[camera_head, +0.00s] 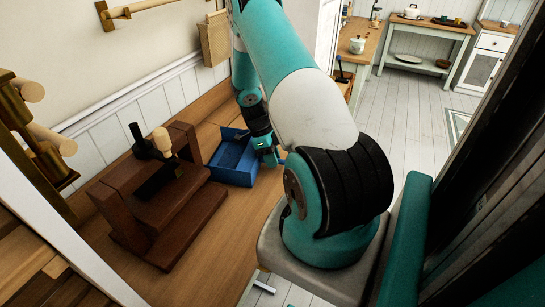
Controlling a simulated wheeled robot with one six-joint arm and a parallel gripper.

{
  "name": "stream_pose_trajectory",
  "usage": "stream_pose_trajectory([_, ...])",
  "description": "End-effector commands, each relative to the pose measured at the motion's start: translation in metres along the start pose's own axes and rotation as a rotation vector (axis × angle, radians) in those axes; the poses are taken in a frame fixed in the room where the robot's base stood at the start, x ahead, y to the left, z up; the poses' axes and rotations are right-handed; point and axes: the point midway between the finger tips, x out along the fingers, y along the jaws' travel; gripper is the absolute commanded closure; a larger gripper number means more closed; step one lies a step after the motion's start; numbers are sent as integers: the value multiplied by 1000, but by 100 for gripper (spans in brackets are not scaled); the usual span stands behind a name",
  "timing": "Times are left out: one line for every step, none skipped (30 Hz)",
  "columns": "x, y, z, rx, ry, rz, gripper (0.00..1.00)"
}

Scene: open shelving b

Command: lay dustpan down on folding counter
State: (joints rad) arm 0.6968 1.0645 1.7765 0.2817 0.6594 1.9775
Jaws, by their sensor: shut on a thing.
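The blue dustpan (232,165) is a shallow open tray in the middle of the view. My gripper (268,157) is at its right side, shut on it, with my arm coming down from above. A small blue bit shows just right of the fingers; the grip itself is partly hidden by the gripper. The folding counter (218,228) is a long wooden top along the panelled wall. The dustpan is over this top, close to it; I cannot tell if its underside touches.
A dark brown wooden stand (135,205) with dark-bladed, wood-handled tools takes up the counter's left part. Bare counter lies between it and my arm. A woven thing (214,38) hangs on the wall. Wooden pegs jut out at left. Tables stand on the floor behind.

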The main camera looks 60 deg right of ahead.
Motion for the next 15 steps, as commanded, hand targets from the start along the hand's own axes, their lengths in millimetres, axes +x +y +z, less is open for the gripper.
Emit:
stream_pose_trajectory([1,-1,1,0,-1,-1,100])
stream_pose_trajectory([2,-1,1,0,-1,-1,100])
stream_pose_trajectory([1,-1,1,0,-1,-1,100])
stream_pose_trajectory([1,-1,1,0,-1,-1,100])
stream_pose_trajectory([1,-1,1,0,-1,-1,100])
stream_pose_trajectory([1,-1,1,0,-1,-1,100])
stream_pose_trajectory([1,-1,1,0,-1,-1,100])
stream_pose_trajectory([1,-1,1,0,-1,-1,100])
stream_pose_trajectory([1,-1,1,0,-1,-1,73])
stream_pose_trajectory([1,-1,1,0,-1,-1,66])
stream_pose_trajectory([1,0,1,0,0,-1,59])
stream_pose_trajectory([1,0,1,0,0,-1,50])
stream_pose_trajectory([1,0,1,0,0,-1,45])
stream_pose_trajectory([1,0,1,0,0,-1,45])
stream_pose_trajectory([1,0,1,0,0,-1,45])
